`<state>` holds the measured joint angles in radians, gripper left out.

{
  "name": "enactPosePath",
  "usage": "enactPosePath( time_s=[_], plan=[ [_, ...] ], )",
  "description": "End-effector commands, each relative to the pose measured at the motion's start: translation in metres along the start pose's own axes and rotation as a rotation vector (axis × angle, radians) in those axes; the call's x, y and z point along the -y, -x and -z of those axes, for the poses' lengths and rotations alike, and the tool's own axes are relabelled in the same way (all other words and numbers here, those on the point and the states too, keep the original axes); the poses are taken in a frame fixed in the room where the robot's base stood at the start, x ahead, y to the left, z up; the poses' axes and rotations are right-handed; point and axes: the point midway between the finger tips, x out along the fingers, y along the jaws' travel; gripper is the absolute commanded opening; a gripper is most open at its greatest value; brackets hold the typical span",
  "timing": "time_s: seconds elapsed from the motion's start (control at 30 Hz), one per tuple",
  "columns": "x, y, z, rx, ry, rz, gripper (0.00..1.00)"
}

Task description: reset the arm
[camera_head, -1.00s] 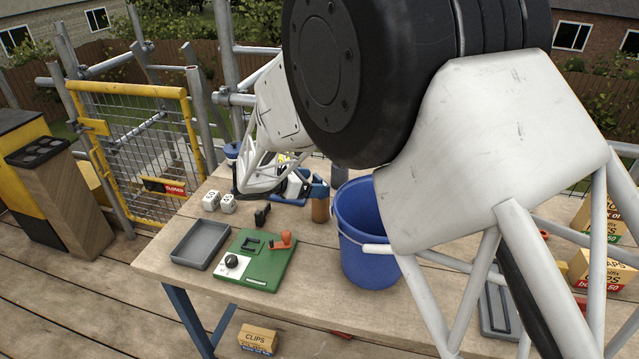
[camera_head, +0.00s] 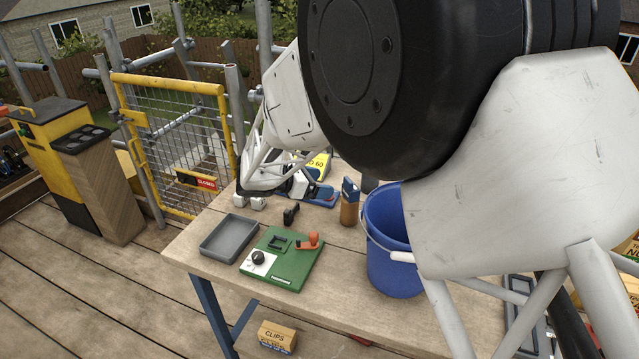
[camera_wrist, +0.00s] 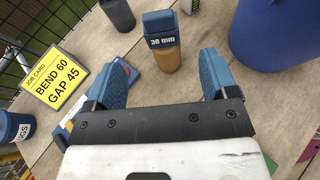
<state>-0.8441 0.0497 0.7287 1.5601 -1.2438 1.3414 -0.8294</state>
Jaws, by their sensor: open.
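My gripper (camera_wrist: 165,72) is open and empty in the wrist view, its two blue fingers spread wide apart. A blue-capped block marked 36 mm (camera_wrist: 163,42), with a wooden lower part, stands beyond the fingertips. It does not appear gripped. In the head view my gripper (camera_head: 316,194) is low over the far part of the workbench (camera_head: 215,275), to the left of the 36 mm block (camera_head: 350,202). My large arm joint and white links cover the upper right of that view and hide part of the bench.
A blue bucket (camera_head: 392,255) stands right of the block. A grey tray (camera_head: 229,237) and a green board (camera_head: 283,262) with a black knob and orange handle lie at the front left. A yellow job card (camera_wrist: 56,80) stands behind. A yellow mesh gate (camera_head: 175,140) borders the left.

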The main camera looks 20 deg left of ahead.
Motion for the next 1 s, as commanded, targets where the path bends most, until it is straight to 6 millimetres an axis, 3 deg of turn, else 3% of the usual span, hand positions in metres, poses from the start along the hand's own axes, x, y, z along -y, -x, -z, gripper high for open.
enactPosePath(
  time_s=[0.4, 0.57, 0.77, 1.0],
  plan=[
    [0.000, 0.000, 0.000, 0.000, -0.001, 0.000, 0.79],
    [0.005, -0.004, -0.009, -0.010, -0.025, 0.014, 0.79],
    [0.029, -0.017, -0.045, -0.052, -0.130, 0.075, 0.79],
    [0.083, -0.043, -0.106, -0.136, -0.336, 0.198, 0.79]
  ],
)
